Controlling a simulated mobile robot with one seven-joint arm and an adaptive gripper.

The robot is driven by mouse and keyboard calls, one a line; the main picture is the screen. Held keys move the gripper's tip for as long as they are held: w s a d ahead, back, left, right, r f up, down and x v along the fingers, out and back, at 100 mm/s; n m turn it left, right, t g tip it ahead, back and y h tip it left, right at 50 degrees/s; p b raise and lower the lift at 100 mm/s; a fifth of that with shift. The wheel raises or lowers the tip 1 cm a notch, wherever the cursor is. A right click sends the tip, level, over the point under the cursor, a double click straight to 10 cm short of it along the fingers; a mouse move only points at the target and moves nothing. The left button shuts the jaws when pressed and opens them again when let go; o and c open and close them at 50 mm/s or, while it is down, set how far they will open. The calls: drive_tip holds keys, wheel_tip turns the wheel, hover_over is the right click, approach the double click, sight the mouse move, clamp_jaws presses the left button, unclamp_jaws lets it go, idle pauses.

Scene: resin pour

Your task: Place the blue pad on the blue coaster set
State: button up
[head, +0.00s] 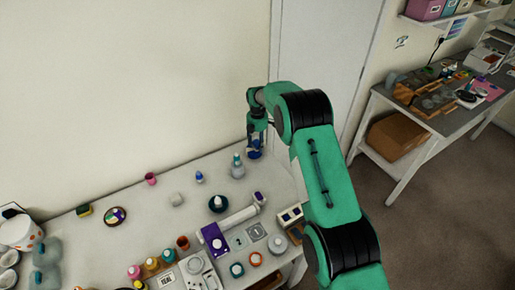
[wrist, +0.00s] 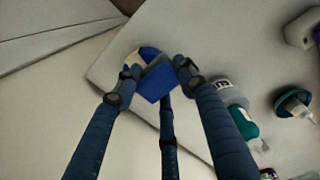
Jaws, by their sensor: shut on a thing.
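My gripper (head: 255,140) is at the far end of the long table, near the wall and the white door. In the wrist view my gripper (wrist: 155,75) has its fingers closed around a blue piece, which looks like the blue pad (wrist: 152,88). Blue also shows at the fingertips in the head view (head: 254,154). A pale rounded patch shows beside the blue in the wrist view; I cannot tell what it is. I cannot make out the blue coaster set as a separate thing. Whether the blue piece touches anything below is unclear.
A grey bottle with a teal top (head: 238,170) stands close beside my gripper, and also shows in the wrist view (wrist: 238,115). Jars and tools crowd the table's front.

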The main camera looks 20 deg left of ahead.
sight(257, 147)
drive_tip(key=shift+f+p, duration=0.3)
drive_tip(key=shift+f, duration=1.25)
drive_tip(key=shift+f, duration=0.15)
drive_tip(key=o, duration=1.1)
drive_tip(key=shift+o, duration=0.2)
drive_tip(key=shift+r, duration=0.2)
drive_tip(key=shift+r+b, duration=0.75)
drive_tip(key=shift+r, duration=5.25)
